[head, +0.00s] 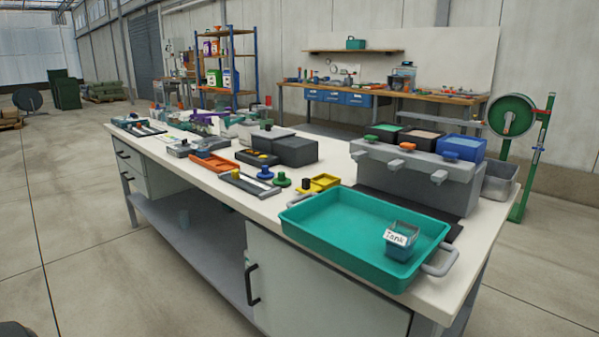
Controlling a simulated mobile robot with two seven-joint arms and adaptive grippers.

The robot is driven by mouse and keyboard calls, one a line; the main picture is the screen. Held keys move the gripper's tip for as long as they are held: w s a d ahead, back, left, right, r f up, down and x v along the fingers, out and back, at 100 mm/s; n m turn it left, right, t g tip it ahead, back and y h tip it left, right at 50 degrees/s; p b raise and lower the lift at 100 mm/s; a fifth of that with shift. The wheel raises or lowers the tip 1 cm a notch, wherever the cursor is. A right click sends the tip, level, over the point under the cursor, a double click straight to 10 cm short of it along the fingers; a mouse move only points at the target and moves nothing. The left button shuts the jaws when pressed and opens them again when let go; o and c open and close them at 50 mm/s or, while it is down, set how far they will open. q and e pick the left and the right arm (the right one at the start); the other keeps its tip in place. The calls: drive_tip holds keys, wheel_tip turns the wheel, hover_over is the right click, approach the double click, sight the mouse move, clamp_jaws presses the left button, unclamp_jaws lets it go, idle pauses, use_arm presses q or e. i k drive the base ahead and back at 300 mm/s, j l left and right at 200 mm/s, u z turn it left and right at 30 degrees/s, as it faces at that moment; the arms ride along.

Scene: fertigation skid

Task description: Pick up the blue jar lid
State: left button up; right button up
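A small round blue piece with a knob-like top (265,173) sits on the workbench, just left of a similar green piece (281,180). It may be the blue jar lid, but it is too small to be sure. A blue open-topped bin (461,146) stands at the right end of the grey stand. A small clear-and-teal container (400,245) labelled "Tank" stands in the teal tray. Neither of my grippers shows in the head view.
The workbench (468,270) carries a large teal tray (330,243) with grey handles at its near right. Concrete floor in front is clear.

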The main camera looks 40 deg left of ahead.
sight(265, 174)
drive_tip(key=j+z, duration=0.2)
drive_tip(key=j, duration=0.15)
drive_tip(key=k+j+z, duration=0.2)
drive_tip(key=j, duration=0.15)
drive_tip(key=k+j+z, duration=0.2)
drive_tip(key=j, duration=0.15)
drive_tip(key=k+j, duration=0.1)
drive_tip(key=j, duration=0.25)
drive_tip(key=k+j+z, duration=0.15)
drive_tip(key=j, duration=0.2)
drive_tip(key=k+j, duration=0.1)
drive_tip(key=j, duration=0.25)
drive_tip(key=z, duration=0.05)
